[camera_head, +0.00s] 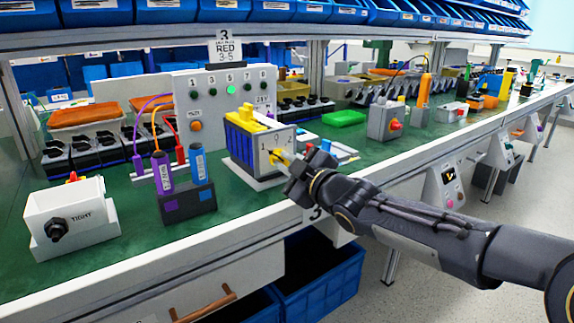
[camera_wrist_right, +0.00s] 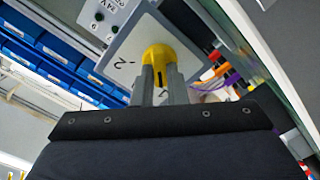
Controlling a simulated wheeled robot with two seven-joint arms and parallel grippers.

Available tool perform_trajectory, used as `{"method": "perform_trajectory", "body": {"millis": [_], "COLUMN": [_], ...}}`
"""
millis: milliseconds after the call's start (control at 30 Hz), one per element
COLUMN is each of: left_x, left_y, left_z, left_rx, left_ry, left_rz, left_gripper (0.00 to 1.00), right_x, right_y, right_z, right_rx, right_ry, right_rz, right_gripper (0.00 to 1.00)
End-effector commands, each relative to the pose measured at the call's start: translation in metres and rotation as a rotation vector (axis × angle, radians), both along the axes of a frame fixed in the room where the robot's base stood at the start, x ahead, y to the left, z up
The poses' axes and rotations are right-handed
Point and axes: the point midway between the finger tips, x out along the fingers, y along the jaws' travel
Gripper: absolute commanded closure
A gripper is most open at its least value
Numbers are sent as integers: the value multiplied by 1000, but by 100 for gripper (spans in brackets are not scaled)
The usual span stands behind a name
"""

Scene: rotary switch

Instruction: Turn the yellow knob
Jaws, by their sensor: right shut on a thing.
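The yellow knob (camera_wrist_right: 158,57) sits on the pale front face of a box, with printed numbers beside it. A dark mark shows on the knob between the fingers. My left gripper is not in view.
A white box with a black dial (camera_head: 72,215) stands at the bench's left. Purple and blue cylinders (camera_head: 178,172) stand left of the knob's box. A grey box with a red knob (camera_head: 388,122) stands to the right. A panel with green buttons (camera_head: 228,92) is behind.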

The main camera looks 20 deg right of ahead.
Motion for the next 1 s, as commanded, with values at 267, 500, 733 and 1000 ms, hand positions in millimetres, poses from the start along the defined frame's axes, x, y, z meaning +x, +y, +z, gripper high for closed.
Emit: {"method": "perform_trajectory", "body": {"millis": [267,500,733,1000], "left_x": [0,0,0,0], "left_y": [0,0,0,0], "left_z": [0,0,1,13], "left_rx": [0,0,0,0], "left_ry": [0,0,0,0], "left_rz": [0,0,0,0], "left_gripper": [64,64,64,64], "right_x": [0,0,-3,-41], "right_y": [0,0,-1,-16], "right_z": [0,0,1,3], "right_rx": [-4,-2,-1,-1], "right_ry": [0,1,0,-1], "right_rz": [0,0,0,-2], "right_gripper": [85,65,65,65]}}
